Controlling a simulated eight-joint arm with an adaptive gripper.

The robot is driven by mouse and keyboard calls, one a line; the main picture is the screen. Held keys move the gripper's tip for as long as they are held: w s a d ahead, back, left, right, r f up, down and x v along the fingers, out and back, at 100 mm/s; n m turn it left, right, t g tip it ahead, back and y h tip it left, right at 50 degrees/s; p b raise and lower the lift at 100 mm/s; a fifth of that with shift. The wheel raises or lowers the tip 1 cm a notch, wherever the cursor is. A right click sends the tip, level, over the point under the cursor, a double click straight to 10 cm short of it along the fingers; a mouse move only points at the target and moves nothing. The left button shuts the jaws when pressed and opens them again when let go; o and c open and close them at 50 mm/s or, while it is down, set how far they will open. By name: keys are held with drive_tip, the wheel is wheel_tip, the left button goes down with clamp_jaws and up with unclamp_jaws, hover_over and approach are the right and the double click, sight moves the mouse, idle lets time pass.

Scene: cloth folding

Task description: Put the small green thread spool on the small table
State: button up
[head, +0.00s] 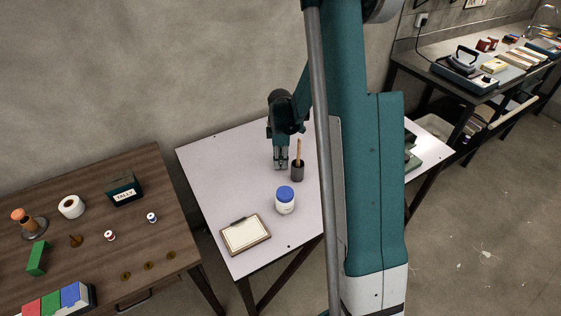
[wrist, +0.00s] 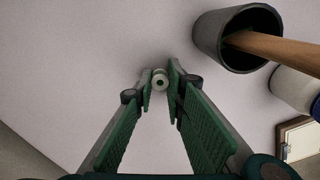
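A small spool (wrist: 160,80) shows in the wrist view between my fingertips. Its pale round end with a dark centre faces the camera, and its thread colour is hard to make out. My gripper (head: 281,163) is over the back part of the small pale-topped table (head: 210,178), left of a dark cup. In the wrist view my gripper (wrist: 161,83) has its green-padded fingers close against both sides of the spool, shut on it. I cannot tell whether the spool touches the tabletop. The spool cannot be made out in the head view.
The dark cup with a wooden stick (head: 298,171) stands close right of my gripper. A blue-lidded white jar (head: 285,200) and a clipboard (head: 245,234) are nearer the front. Red (head: 110,236) and blue (head: 152,217) spools stand on the brown table (head: 190,235). The small table's left side is clear.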

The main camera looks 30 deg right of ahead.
drive_tip(key=o, duration=0.6)
wheel_tip(320, 180, up, 12)
drive_tip(key=p, duration=0.3)
idle(0.4)
idle(0.4)
drive_tip(key=shift+a+r, duration=0.1)
drive_tip(key=shift+r, duration=0.05)
